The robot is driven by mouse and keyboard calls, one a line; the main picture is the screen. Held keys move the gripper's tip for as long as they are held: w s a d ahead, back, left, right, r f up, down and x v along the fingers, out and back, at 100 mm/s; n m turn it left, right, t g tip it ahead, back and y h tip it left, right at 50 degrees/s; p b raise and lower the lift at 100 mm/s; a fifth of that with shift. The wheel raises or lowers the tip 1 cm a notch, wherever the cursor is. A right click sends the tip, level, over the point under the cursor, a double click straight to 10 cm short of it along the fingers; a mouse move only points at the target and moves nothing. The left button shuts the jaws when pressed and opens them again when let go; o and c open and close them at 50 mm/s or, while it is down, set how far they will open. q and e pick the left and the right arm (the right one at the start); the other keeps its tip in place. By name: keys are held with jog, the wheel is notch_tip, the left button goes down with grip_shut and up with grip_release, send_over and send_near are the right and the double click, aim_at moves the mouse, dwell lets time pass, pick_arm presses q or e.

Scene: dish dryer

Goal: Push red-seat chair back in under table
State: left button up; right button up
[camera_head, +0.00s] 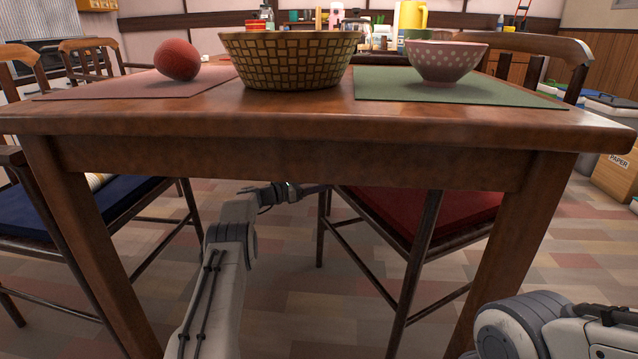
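The red-seat chair shows its red seat (430,215) and dark wooden legs beneath the right half of the table (300,122). A curved wooden chair back (515,43) rises beyond the tabletop at the right and appears to belong to it. My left arm reaches under the table, and its gripper (310,189) is at the left edge of the red seat. I cannot tell whether it touches the chair, and its fingers are too small and dark to read. Part of my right arm is at the lower right, with its gripper out of view.
A blue-seat chair (38,208) stands at the left, another wooden chair (88,57) behind it. A woven basket (290,62), pink dotted bowl (445,62) and red round object (177,59) sit on the table. Table legs flank my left arm. Boxes (618,172) stand at the right.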

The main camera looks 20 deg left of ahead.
pick_arm(q)
jog(key=p+v, duration=0.7)
jog(key=v, duration=0.3)
jog(key=shift+s+a, duration=0.2)
jog(key=shift+a, duration=0.1)
jog(key=shift+c, duration=0.2)
